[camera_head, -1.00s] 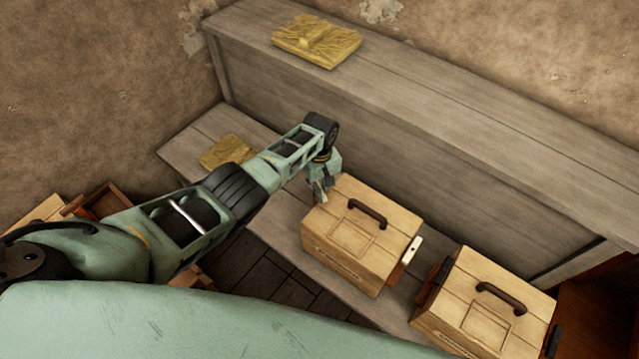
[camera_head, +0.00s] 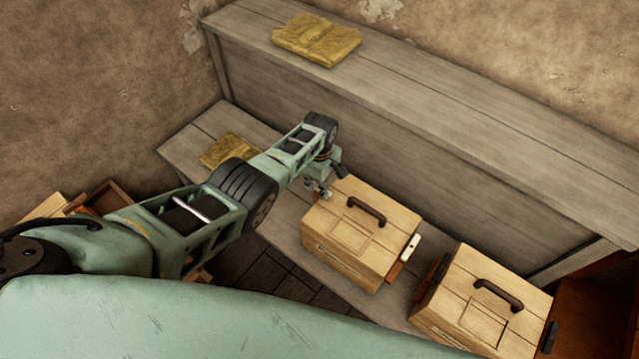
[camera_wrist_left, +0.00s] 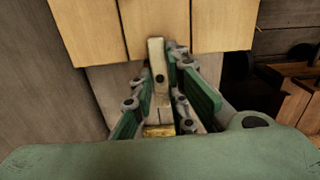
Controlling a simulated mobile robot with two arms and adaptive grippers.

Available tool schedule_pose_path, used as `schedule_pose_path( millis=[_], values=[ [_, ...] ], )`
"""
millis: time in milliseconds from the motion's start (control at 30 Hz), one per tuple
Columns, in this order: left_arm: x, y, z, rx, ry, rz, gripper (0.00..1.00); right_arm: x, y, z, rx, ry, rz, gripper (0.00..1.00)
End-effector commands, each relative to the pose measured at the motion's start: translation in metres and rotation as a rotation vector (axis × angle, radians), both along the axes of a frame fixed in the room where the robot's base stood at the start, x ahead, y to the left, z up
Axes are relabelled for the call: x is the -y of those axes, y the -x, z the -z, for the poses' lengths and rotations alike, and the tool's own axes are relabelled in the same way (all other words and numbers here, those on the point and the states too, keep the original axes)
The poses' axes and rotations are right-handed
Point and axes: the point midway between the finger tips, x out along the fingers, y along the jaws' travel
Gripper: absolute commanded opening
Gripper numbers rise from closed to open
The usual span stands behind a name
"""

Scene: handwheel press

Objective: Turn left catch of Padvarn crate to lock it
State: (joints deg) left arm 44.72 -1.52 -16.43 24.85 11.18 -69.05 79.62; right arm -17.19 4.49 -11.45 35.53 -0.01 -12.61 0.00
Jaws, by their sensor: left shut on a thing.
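A light wooden crate (camera_head: 345,240) with a dark handle stands on the low bench; the writing on its front is too small to read. My left gripper (camera_head: 322,190) is at this crate's left side. In the left wrist view the gripper (camera_wrist_left: 160,88) is shut on the left catch (camera_wrist_left: 156,52), a pale bar with a dark pivot lying lengthwise between the fingers against the crate's planks (camera_wrist_left: 95,25). The head view hides most of this catch behind the gripper. A pale catch (camera_head: 411,247) on the crate's right side stands clear. My right gripper is out of view.
A second similar crate (camera_head: 470,310) stands close to the right, with a narrow gap between. Yellowish pieces lie on the upper ledge (camera_head: 317,40) and the low bench (camera_head: 228,150). The bench's back panel (camera_head: 420,175) rises behind the crates.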

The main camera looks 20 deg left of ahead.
Motion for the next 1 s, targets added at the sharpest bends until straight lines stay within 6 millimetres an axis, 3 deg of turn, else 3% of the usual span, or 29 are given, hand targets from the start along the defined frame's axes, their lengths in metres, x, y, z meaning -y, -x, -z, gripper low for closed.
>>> schedule_pose_path(
  millis=[300,333,533,1000],
  values=[
    [-0.0015,-0.0019,-0.0013,0.004,-0.002,-0.005,0.0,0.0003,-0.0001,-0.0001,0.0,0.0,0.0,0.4],
    [-0.0016,-0.0019,-0.0013,0.004,-0.002,-0.005,0.16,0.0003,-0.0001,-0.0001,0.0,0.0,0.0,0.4],
    [-0.001,-0.0013,-0.0009,0.003,-0.001,-0.003,0.33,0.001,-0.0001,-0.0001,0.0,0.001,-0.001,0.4],
    [0.0,-0.0012,-0.0054,0.002,0.001,-0.001,0.33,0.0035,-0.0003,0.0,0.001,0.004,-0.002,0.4]
  ],
)
